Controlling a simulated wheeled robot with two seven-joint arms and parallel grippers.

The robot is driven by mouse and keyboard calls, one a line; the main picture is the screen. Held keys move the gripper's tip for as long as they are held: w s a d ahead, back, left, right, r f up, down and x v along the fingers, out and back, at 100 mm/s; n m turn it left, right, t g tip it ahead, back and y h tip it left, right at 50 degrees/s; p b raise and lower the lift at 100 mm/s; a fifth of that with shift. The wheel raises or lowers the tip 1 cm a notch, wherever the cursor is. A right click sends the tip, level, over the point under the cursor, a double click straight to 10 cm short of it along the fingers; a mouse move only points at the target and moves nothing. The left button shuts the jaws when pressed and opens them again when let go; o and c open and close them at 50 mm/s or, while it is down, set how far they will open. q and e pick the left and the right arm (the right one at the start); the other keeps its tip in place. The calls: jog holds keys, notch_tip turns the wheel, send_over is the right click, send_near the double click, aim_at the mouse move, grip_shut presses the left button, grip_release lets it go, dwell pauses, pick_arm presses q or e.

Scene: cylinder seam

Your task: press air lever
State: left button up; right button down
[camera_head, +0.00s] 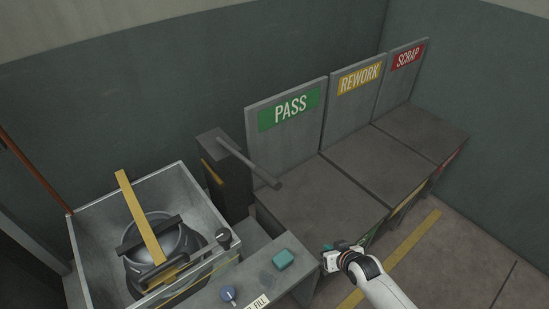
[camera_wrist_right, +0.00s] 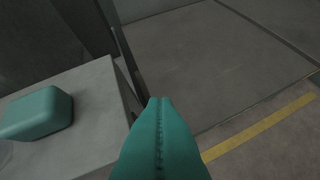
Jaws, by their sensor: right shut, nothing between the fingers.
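A dark box-shaped post (camera_head: 228,175) stands beside the tank, with a grey bar (camera_head: 250,163) reaching out from its top to the right. No label marks any of these as the air lever. My right gripper (camera_head: 328,258) is shut and empty, just right of the ledge and apart from the bar and knobs. Its teal fingers (camera_wrist_right: 160,104) meet in the wrist view. My left gripper is not in view.
An open-topped tank (camera_head: 85,265) holds a dark round vessel (camera_head: 160,245) under a yellow bar (camera_head: 140,215). PASS (camera_head: 290,108), REWORK and SCRAP bays stand behind; the floor at right is clear.

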jog(key=w+a+r+n+y+p, duration=0.1)
jog(key=a+r, duration=0.4)
jog(key=r, duration=1.2)
jog(key=w+a+r+n+t+y+p, duration=0.1)
jog(key=a+r+y+p, duration=0.3)
jog(key=r, duration=1.3)
jog(key=shift+w+a+n+t, duration=0.3)
jog(key=shift+w+a+n, duration=0.3)
jog(key=shift+a, duration=0.45)
jog(key=shift+p, duration=0.3)
jog(key=p, duration=0.3)
send_over(272, 176)
jog(key=w, duration=0.1)
notch_tip(272, 176, down, 4)
jog(key=shift+w, duration=0.15)
jog(key=f, duration=0.1)
jog(key=s+f, duration=0.1)
jog(key=shift+d+f+p, duration=0.1)
jog(key=shift+f+p, duration=0.2)
jog(key=shift+p, duration=0.1)
jog(key=shift+s+f, duration=0.2)
jog(key=shift+f, duration=0.5)
